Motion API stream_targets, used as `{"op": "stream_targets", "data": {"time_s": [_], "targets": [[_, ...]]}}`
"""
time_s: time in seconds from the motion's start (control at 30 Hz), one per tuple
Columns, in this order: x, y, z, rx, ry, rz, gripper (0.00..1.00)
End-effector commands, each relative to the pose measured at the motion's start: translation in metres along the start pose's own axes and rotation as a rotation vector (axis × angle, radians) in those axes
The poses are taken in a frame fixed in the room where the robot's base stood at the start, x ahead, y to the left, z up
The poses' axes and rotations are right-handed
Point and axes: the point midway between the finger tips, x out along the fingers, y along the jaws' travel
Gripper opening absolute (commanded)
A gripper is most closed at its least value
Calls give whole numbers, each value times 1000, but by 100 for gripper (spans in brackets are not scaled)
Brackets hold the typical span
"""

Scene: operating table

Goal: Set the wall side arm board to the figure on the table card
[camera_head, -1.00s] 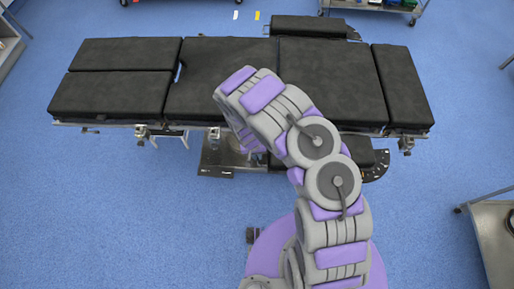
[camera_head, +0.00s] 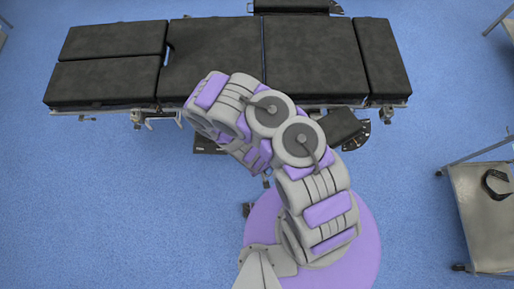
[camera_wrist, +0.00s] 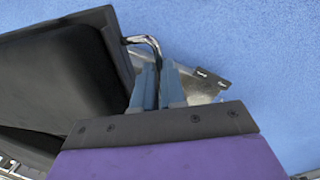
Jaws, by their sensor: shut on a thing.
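The operating table (camera_head: 210,60) has dark pads and lies across the back of the head view. A near-side arm board (camera_head: 342,127) sticks out at its right, angled to the table edge, beside a dark curved plate (camera_head: 357,136). My arm hides its left part. Another arm board (camera_head: 290,6) lies along the far edge. In the wrist view a dark padded board (camera_wrist: 60,75) has a chrome handle (camera_wrist: 148,40) at its end. My gripper (camera_wrist: 160,75) is shut on this handle. The head view does not show my fingertips clearly. No readable card shows.
A metal cart (camera_head: 485,215) with a dark object (camera_head: 496,184) stands at the right. Clamps (camera_head: 138,117) hang from the near rail. The blue floor (camera_head: 90,210) is clear at the left and front.

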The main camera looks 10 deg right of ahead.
Motion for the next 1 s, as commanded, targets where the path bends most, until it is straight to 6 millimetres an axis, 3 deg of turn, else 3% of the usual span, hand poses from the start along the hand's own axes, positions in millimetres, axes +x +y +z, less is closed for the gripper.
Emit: {"op": "stream_targets", "data": {"time_s": [0.7,0.73,1.0], "targets": [[2,6,12,-24,2,-1,0],[2,6,12,-23,2,-1,11],[2,7,12,-22,2,-1,36]]}}
